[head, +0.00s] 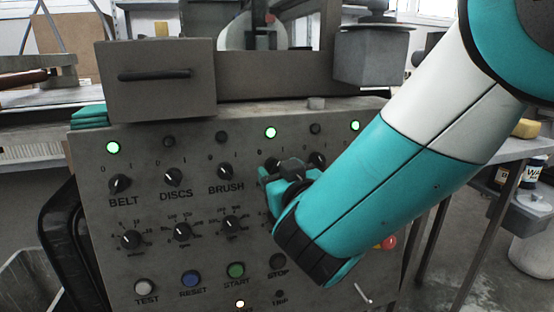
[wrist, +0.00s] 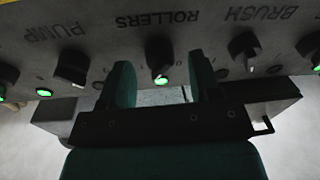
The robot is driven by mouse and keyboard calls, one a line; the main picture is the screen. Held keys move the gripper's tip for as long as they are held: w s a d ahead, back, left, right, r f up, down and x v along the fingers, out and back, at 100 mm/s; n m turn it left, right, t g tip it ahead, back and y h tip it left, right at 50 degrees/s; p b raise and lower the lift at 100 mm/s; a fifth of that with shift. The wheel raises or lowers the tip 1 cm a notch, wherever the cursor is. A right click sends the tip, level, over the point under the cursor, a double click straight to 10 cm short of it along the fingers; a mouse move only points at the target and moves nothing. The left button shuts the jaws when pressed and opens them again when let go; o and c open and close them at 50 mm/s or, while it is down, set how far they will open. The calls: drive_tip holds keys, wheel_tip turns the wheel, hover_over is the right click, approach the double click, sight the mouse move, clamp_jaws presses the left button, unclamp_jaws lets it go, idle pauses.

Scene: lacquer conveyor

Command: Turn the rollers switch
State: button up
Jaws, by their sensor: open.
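The rollers switch (wrist: 159,50) is a dark rotary knob with a white pointer mark. It shows upside down in the wrist view, below the word ROLLERS. Its pointer faces roughly toward the lit green lamp (wrist: 160,80); the exact angle is hard to tell. My gripper (wrist: 163,72) is open, with one finger on each side of the knob and a visible gap on both sides. In the head view my gripper (head: 279,172) is at the panel between the BRUSH and pump knobs and hides most of the rollers switch. The lamp above it (head: 271,132) is green.
The brush switch (head: 222,171) and pump switch (head: 317,160) flank the rollers switch closely. Dials and push buttons, including the green START button (head: 236,270), sit lower on the panel (head: 195,215). A drawer-like box with a handle (head: 157,80) juts out above the panel.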

drive_tip(key=shift+w+a, duration=0.2)
drive_tip(key=shift+w, duration=0.35)
drive_tip(key=c, duration=0.9)
